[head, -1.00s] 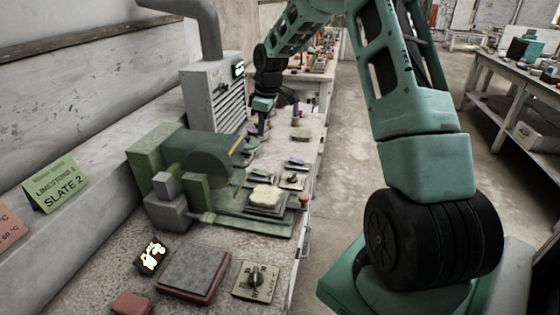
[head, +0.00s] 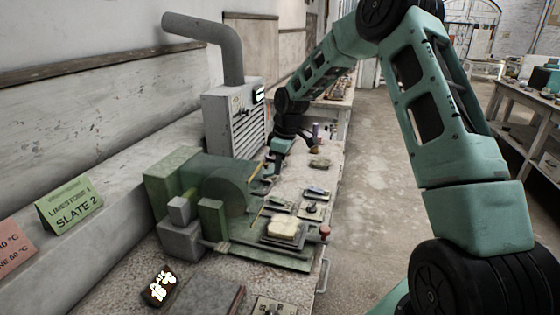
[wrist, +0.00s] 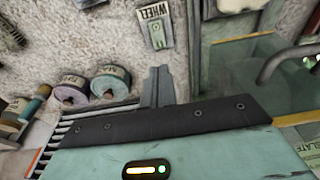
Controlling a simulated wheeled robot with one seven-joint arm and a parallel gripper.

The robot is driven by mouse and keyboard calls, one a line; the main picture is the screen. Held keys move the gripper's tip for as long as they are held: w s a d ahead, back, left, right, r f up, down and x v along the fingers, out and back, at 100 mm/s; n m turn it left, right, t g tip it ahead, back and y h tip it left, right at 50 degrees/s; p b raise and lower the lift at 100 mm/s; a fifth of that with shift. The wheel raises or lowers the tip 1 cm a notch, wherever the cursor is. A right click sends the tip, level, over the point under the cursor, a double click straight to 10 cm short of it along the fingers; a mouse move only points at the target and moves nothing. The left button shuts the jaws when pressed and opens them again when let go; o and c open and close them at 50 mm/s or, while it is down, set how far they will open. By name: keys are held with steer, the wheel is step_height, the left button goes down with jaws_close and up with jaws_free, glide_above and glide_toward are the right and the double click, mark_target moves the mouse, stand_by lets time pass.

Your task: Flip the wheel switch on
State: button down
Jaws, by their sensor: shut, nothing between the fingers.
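The wheel switch (wrist: 156,27) is a small light plate marked WHEEL on the stone-like worktop, at the top middle of the wrist view. Its lever is too small to read. In the head view I cannot pick it out near my gripper. My gripper (wrist: 159,72) is shut and empty, its dark fingers pointing at the switch plate, with a small gap between them in the picture. In the head view my gripper (head: 273,170) is low over the bench, just right of the green machine with the round wheel (head: 226,186).
A grey box with a pipe (head: 228,118) stands behind. Two labelled rolls or tins (wrist: 110,82) lie left of my fingers.

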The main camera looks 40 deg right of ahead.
mark_target(273, 198)
steer(key=f, duration=0.3)
steer(key=w+f+p, duration=0.1)
steer(key=f, duration=0.2)
steer(key=a+f, duration=0.1)
steer(key=f, duration=0.2)
steer(key=shift+w+f+p, duration=0.15)
steer(key=shift+f+p, duration=0.1)
steer(key=shift+p, duration=0.15)
steer(key=shift+w+a+f+g, duration=0.15)
steer(key=shift+a+f+g, duration=0.05)
steer(key=shift+f+g, duration=0.1)
steer(key=shift+d, duration=0.1)
steer(key=shift+s+d, duration=0.1)
steer(key=shift+s, duration=0.1)
steer(key=shift+s+d+r, duration=0.25)
steer(key=shift+s+d, duration=0.15)
steer(key=shift+s, duration=0.1)
